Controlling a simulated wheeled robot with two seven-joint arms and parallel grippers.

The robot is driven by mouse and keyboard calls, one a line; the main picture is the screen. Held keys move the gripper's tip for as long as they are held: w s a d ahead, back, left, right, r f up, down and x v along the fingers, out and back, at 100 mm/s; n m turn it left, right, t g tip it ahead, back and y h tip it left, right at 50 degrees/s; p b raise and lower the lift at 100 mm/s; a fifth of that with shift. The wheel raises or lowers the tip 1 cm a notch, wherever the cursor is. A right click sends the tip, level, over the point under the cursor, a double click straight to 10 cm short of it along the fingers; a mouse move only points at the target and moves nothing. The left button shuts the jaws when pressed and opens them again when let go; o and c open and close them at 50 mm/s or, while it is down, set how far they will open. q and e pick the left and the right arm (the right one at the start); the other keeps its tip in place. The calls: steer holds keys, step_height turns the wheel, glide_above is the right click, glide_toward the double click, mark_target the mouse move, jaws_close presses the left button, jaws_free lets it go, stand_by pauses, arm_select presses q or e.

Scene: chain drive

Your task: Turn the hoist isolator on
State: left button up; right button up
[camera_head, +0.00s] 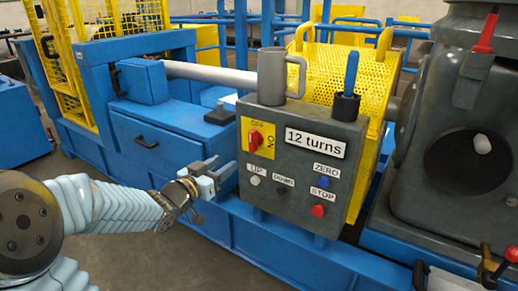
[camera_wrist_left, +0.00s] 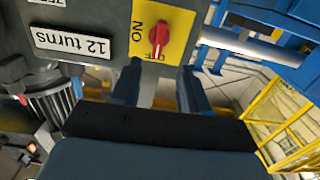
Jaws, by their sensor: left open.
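The hoist isolator is a red rotary knob (camera_head: 254,138) on a yellow plate (camera_head: 246,127), at the upper left of a grey control box (camera_head: 345,185). The plate reads OFF at the top and ON at the right. The knob's grip looks upright, in line with OFF. The knob also shows in the left wrist view (camera_wrist_left: 158,35), upside down, with ON beside it. My left gripper (camera_head: 222,170) is open and empty, below and left of the knob, apart from it. Its fingers (camera_wrist_left: 158,85) point toward the box in the left wrist view.
The box bears a "12 turns" display (camera_head: 316,142), UP, DOWN, ZERO and STOP buttons, a grey mug (camera_head: 271,75) and a black cup (camera_head: 345,106) with a blue-handled tool. A blue cabinet (camera_head: 155,140) stands left of the box. A yellow mesh guard (camera_head: 340,65) stands behind.

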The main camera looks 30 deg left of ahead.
mark_target(250, 141)
arm_select(q)
steer(key=w, duration=0.8)
steer(key=w+d+r+p, duration=0.1)
steer(key=w, duration=0.4)
steer(key=shift+r, duration=0.1)
jaws_close()
